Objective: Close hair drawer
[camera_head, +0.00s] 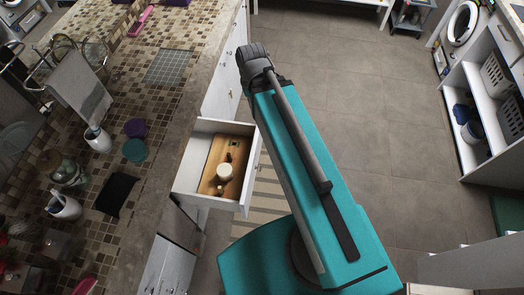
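A white drawer (216,203) stands pulled out from the cabinet under the tiled counter, left of the picture's middle. Its floor looks wooden, and a pale round item (224,171) with a few small things sits in it. The drawer's front panel (252,178) faces right, towards my teal arm. My arm reaches up the picture just right of the drawer, apart from it as far as I can see. My gripper is not clearly in view; only a dark grey arm end shows beyond the drawer.
The tiled counter (125,120) on the left holds a towel on a rack (80,90), cups, a black cloth (116,194) and other items. A striped rug (262,200) lies beside the drawer. Open grey floor (350,110) spreads to the right, with white shelves (480,110) beyond.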

